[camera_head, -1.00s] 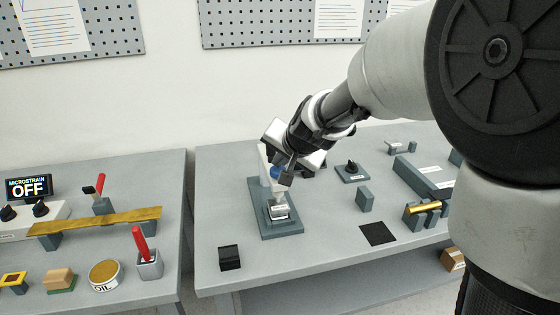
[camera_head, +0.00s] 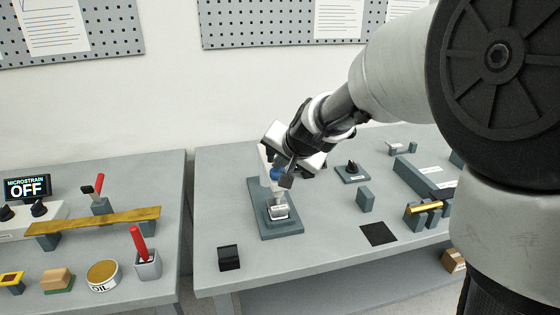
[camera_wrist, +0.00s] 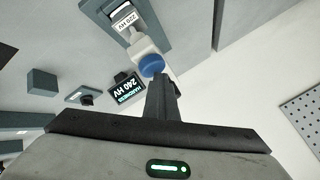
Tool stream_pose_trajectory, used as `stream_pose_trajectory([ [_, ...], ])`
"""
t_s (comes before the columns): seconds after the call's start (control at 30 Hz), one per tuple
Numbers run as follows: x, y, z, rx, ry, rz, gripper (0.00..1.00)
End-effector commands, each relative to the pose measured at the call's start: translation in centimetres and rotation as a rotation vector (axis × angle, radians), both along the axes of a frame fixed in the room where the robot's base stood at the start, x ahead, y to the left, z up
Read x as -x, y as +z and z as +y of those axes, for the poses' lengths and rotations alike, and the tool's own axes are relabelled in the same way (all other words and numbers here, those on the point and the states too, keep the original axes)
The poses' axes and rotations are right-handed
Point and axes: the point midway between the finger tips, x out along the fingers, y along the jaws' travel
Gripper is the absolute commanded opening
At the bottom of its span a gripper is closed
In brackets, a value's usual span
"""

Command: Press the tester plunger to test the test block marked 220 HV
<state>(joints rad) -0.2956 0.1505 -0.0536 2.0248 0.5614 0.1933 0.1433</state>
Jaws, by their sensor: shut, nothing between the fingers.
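The hardness tester (camera_head: 264,160) stands on a dark grey base (camera_head: 268,232) on the right bench. A small metal test block (camera_head: 278,211) sits on the base below the tester head; its label reads 220 HV in the wrist view (camera_wrist: 127,20). The tester's blue plunger cap (camera_head: 274,174) is partly hidden by my gripper in the head view and shows clearly in the wrist view (camera_wrist: 151,66). My gripper (camera_head: 286,181) is shut and empty, its tips right at the blue cap. I cannot tell whether they touch it. A display (camera_wrist: 128,92) seems to read HARDNESS 240 HV.
A black knob unit (camera_head: 352,172), a grey block (camera_head: 365,199) and a brass rod on supports (camera_head: 424,208) stand to the right.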

Motion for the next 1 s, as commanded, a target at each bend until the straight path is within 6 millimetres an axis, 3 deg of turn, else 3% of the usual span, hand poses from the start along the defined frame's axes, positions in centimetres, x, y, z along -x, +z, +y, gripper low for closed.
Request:
stream_pose_trajectory([
  [0.1,0.3,-0.9,0.0,0.003,0.003,0.013,0.00],
  [0.67,0.4,-1.4,0.0,0.005,0.005,0.023,0.00],
  [1.0,0.5,0.0,0.0,0.005,0.005,0.023,0.00],
])
